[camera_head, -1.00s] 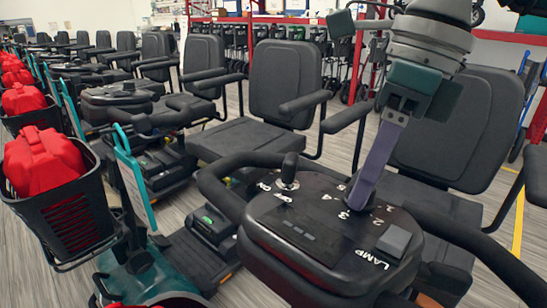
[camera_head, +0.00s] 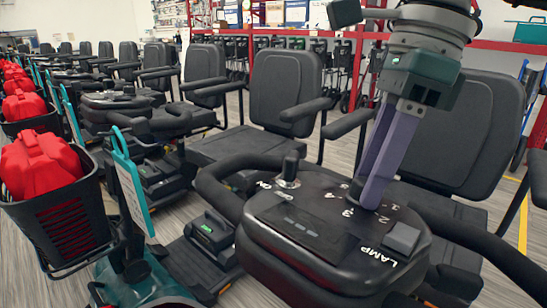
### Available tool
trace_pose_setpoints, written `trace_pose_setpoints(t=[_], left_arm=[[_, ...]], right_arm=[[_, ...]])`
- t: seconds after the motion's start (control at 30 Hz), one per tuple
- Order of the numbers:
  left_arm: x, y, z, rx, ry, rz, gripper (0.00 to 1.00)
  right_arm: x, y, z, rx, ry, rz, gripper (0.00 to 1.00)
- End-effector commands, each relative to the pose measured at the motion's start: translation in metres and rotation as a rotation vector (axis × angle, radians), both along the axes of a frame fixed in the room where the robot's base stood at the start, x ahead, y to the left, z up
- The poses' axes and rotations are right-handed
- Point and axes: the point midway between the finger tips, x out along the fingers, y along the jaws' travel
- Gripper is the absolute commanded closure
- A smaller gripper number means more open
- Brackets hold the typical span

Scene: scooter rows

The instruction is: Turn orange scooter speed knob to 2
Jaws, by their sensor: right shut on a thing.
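The nearest scooter's black control console (camera_head: 300,232) fills the lower right, and its body colour is mostly out of sight. White numbers 1 to 5 ring a speed knob on the console. The knob is almost wholly hidden by my fingers, so its pointer cannot be read. My right gripper (camera_head: 368,203) reaches down from the upper right. Its purple fingers are shut on the knob, with the tips close to the console top. My left gripper is not in view.
A grey LAMP switch (camera_head: 401,237) sits just right of the fingers. Black handlebars (camera_head: 470,232) curve around the console. A seat (camera_head: 455,145) stands behind my arm. A basket with a red bag (camera_head: 42,164) is at left.

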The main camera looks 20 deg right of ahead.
Motion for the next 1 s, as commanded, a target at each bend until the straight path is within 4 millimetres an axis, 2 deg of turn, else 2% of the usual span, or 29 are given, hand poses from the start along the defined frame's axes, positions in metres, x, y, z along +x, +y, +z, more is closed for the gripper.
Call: trace_pose_setpoints(t=[0.17,0.2,0.43,0.77,0.87,1.0], left_arm=[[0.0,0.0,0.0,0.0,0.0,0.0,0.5],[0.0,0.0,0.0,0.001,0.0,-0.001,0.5],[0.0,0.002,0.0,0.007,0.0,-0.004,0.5],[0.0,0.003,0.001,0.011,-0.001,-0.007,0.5],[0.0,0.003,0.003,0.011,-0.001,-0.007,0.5],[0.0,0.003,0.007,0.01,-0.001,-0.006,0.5]], right_arm=[[0.0,0.001,0.001,0.003,-0.001,0.001,1.0],[0.0,0.001,0.001,0.002,-0.001,0.001,0.57],[0.0,0.0,0.001,0.001,-0.001,0.0,0.31],[0.0,-0.002,0.006,-0.001,-0.001,-0.002,0.3],[0.001,-0.005,0.02,0.0,-0.004,-0.003,0.3],[0.0,-0.013,0.049,0.0,-0.005,-0.004,0.3]])
